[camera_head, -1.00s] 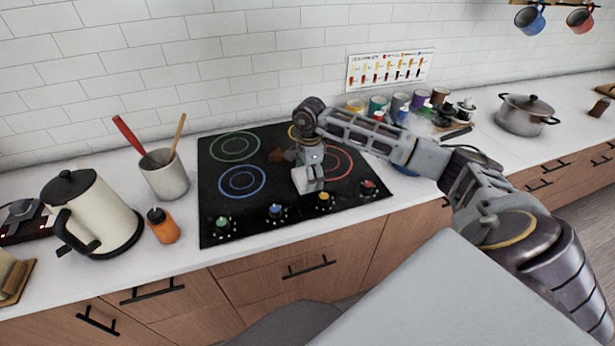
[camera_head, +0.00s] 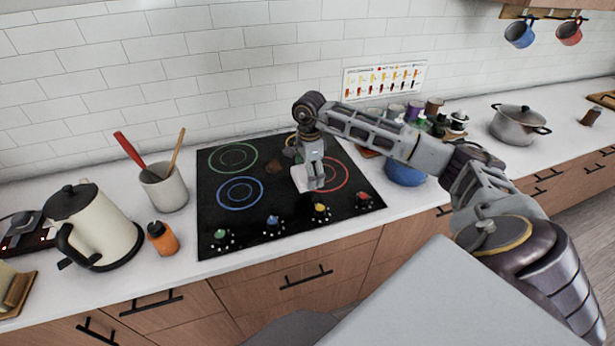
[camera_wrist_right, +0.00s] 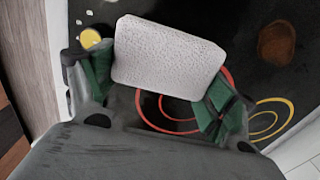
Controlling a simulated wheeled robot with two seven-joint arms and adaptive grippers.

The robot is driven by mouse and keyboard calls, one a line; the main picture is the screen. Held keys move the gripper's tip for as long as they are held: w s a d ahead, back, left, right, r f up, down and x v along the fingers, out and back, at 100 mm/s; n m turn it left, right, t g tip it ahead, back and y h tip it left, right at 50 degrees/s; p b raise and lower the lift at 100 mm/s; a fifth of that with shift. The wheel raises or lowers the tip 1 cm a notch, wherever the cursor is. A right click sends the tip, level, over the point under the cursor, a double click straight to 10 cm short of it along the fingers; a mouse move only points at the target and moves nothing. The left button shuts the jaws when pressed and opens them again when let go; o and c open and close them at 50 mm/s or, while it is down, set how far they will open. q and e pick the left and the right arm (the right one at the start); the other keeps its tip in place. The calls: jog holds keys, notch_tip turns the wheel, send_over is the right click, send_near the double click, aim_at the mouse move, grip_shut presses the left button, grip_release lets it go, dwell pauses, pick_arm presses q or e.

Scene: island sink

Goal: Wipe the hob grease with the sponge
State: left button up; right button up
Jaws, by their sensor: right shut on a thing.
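My right gripper (camera_head: 312,180) points down over the black hob (camera_head: 220,187), left of the red ring. It is shut on a pale, textured sponge (camera_wrist_right: 168,57), held between the two green-padded fingers in the right wrist view. The sponge also shows under the fingers in the head view (camera_head: 300,179). I cannot tell whether it touches the glass. A brown grease patch (camera_wrist_right: 276,43) lies on the hob, apart from the sponge; in the head view it is a dark spot (camera_head: 272,167) left of the gripper. My left gripper is not in view.
A cream kettle (camera_head: 95,225), an orange bottle (camera_head: 163,238) and a utensil crock (camera_head: 164,188) stand left of the hob. A blue bowl (camera_head: 405,173), several jars and a steel pot (camera_head: 515,126) stand to the right. Coloured knobs (camera_head: 273,222) line the hob's front.

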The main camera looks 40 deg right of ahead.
jog(key=shift+r+p, duration=0.3)
jog(key=shift+r, duration=0.8)
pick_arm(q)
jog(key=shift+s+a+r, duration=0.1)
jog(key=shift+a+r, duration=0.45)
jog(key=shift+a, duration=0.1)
